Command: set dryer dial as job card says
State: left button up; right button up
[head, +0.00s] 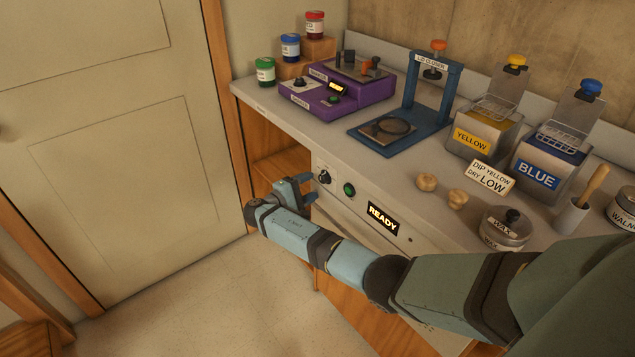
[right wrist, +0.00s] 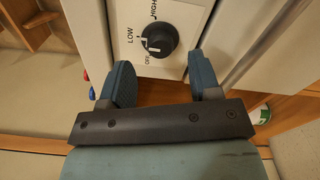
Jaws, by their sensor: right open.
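The job card (head: 490,177) on the counter reads "DIP YELLOW DRY LOW". The dryer dial (head: 325,177) is a black knob on the white front panel below the counter edge. In the right wrist view the dial (right wrist: 161,38) has LOW, HIGH and OFF marks around it. Its white pointer mark lies on the side of LOW and OFF; I cannot tell exactly which it meets. My right gripper (head: 307,187) is open in front of the dial. In the right wrist view its fingers (right wrist: 161,72) are apart, short of the knob, with nothing between them. My left gripper is not in view.
A green button (head: 349,190) and a lit READY display (head: 382,218) sit right of the dial. The counter above holds a purple machine (head: 335,88), a blue press (head: 410,110), yellow (head: 480,138) and blue (head: 540,172) dip tanks and a wax tin (head: 504,229). Open floor lies left.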

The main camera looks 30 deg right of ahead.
jog(key=a, duration=0.9)
jog(key=shift+s+a, duration=0.4)
